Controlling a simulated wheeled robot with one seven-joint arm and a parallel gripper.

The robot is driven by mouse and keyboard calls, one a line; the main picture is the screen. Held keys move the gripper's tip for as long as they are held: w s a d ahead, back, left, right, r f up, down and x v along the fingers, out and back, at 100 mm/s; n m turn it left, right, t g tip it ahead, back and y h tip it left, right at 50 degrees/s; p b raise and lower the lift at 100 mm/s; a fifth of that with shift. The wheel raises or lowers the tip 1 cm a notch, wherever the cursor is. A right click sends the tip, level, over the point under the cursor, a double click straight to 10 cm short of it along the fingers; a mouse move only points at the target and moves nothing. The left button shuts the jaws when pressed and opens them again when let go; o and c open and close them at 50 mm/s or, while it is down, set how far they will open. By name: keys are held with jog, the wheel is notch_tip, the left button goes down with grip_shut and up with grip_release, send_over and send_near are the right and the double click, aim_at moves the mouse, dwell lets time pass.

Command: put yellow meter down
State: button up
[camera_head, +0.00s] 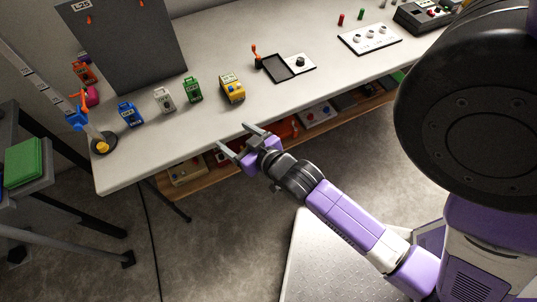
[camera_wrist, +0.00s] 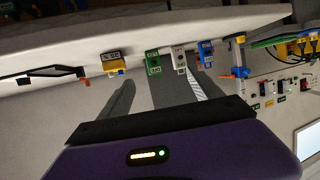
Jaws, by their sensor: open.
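The yellow meter (camera_head: 232,88) stands on the white table (camera_head: 350,80), at the right end of a row of small meters.
A green meter (camera_head: 193,90), a white meter (camera_head: 164,100) and a blue meter (camera_head: 130,115) stand left of the yellow one. A black tray (camera_head: 283,67) and a white panel (camera_head: 370,39) lie to the right. A lower wooden shelf (camera_head: 190,184) runs under the table.

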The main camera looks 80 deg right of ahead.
jog(key=s+a+r+n+t+y, duration=0.1)
jog(key=s+a+r+n+y, duration=0.2)
jog(key=s+a+r, duration=0.3)
jog(key=s+a+r+n+t+y, duration=0.2)
jog(key=s+a+r, duration=0.4)
jog(key=a, duration=0.7)
jog(key=s+n+y, duration=0.1)
jog(key=y, duration=0.1)
jog(key=shift+s+a+r+n+y, duration=0.2)
jog(key=shift+s+n+y, duration=0.1)
jog(key=shift+s, duration=0.1)
